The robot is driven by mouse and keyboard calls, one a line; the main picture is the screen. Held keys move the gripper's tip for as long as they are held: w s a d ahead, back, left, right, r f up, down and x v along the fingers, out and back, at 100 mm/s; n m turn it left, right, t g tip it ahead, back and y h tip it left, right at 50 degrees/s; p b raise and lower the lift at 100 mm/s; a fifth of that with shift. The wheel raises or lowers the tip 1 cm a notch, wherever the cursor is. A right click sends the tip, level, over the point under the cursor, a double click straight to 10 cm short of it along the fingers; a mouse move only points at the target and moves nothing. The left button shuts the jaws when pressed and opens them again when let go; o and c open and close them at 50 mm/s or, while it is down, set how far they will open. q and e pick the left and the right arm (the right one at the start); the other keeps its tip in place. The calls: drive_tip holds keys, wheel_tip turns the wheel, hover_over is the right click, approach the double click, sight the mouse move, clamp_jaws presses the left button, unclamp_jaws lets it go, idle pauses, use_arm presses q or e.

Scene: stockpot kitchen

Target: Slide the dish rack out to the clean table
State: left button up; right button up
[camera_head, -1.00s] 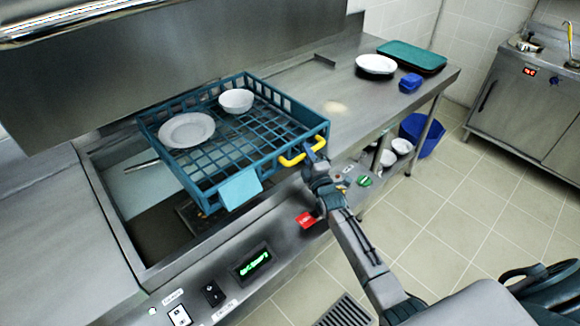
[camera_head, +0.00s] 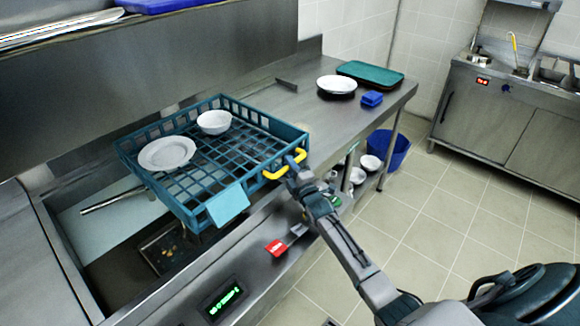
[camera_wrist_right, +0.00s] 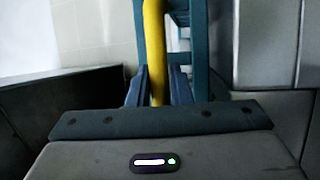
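The teal dish rack (camera_head: 240,190) sits across the dishwasher opening and the edge of the steel table on the right. It holds a white plate (camera_head: 166,152) and a white bowl (camera_head: 214,122). A light blue cloth or tag hangs on its front side. My right gripper (camera_head: 292,164) is at the yellow handle (camera_head: 272,174) on the rack's right end. In the right wrist view the yellow handle (camera_wrist_right: 155,50) runs between the two fingers, which appear closed around it. My left gripper is not in view.
The steel table (camera_head: 285,110) right of the rack has bare space. A blue bin (camera_head: 388,150) stands on the floor below.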

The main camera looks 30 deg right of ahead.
drive_tip(key=shift+o, duration=0.4)
drive_tip(key=shift+s+f, duration=0.1)
drive_tip(key=s, duration=0.3)
drive_tip(key=s+f, duration=0.1)
drive_tip(key=s, duration=0.3)
drive_tip(key=s+f, duration=0.1)
drive_tip(key=s, duration=0.2)
drive_tip(key=shift+s+a+p, duration=0.25)
drive_tip(key=shift+p, duration=0.05)
drive_tip(key=shift+c, duration=0.4)
